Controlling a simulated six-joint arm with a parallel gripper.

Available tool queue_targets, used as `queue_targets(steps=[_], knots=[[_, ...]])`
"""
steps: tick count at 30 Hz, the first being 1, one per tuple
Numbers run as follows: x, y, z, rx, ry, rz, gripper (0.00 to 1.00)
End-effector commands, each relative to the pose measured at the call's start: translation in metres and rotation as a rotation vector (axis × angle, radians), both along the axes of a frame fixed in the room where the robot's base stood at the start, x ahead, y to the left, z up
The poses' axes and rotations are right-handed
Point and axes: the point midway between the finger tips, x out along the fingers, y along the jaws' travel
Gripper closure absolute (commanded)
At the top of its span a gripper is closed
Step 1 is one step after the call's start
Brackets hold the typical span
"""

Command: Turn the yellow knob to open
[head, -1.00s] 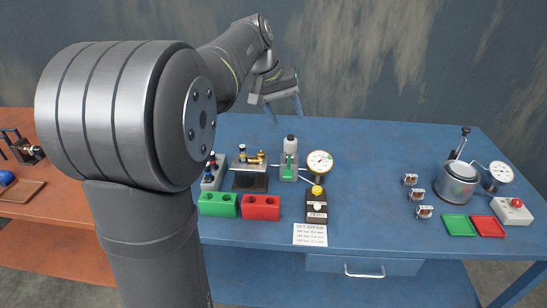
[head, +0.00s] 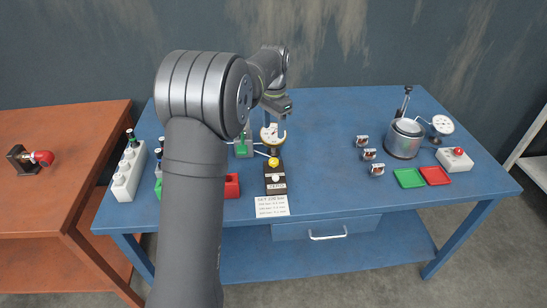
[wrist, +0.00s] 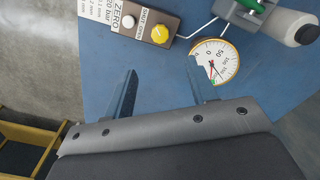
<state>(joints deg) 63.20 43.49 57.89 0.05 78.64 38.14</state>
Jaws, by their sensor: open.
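The yellow knob (head: 273,162) sits on top of a brown box (head: 276,185) with a ZERO label, near the front middle of the blue table. In the wrist view the knob (wrist: 160,34) shows at the top, next to a white button (wrist: 131,20) on the same box. My gripper (head: 275,126) is open and empty, over the table close to the round gauge, beyond the knob in the head view. In the wrist view my gripper's fingers (wrist: 160,73) point toward the box and knob, apart from them.
The round dial gauge (wrist: 216,62) lies close to my right finger in the wrist view. A green-handled device (head: 243,145) and red block (head: 231,186) stand left of the box. A metal pot (head: 404,138) stands right. The table's back is clear.

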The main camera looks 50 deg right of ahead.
Motion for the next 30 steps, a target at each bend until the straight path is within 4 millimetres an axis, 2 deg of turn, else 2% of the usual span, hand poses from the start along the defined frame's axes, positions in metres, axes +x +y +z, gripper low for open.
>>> queue_targets(steps=[1, 9, 15, 21, 30], knots=[[0.000, 0.001, -0.013, 0.004, 0.002, 0.001, 0.48], [0.000, 0.001, -0.072, 0.004, 0.002, 0.002, 0.48], [0.000, 0.001, -0.109, 0.001, 0.001, 0.003, 0.48], [0.000, 0.001, -0.128, -0.001, 0.000, 0.003, 0.48], [0.000, 0.001, -0.132, -0.002, -0.001, 0.003, 0.48]])
